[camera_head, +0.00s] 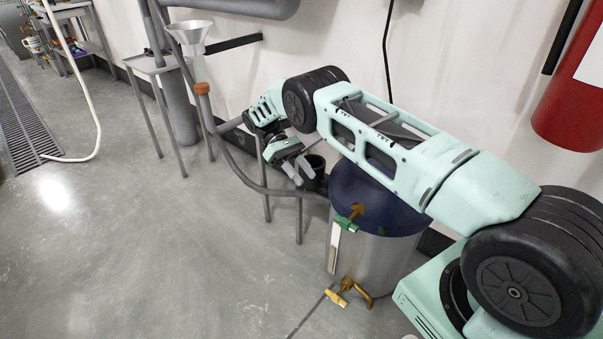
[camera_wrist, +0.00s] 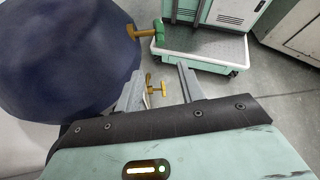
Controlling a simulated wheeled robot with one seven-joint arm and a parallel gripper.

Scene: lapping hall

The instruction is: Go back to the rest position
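My gripper (camera_head: 301,170) hangs at the end of my arm, left of the steel tank (camera_head: 372,262) with the dark blue top. In the wrist view my gripper (camera_wrist: 160,82) has its two grey fingers spread apart with nothing held between them. A brass tap (camera_wrist: 153,86) shows in the gap between the fingers, lower down and beyond them. The tank's dark blue top (camera_wrist: 65,50) fills the left of the wrist view, close beside the left finger. My arm reaches across above the tank in the head view.
A green-handled brass valve (camera_head: 350,217) and a lower brass tap (camera_head: 345,292) stick out of the tank. A grey pipe (camera_head: 240,172) runs beside it. A small stand (camera_head: 157,65), a funnel (camera_head: 190,36) and a red cylinder (camera_head: 570,95) stand near the wall.

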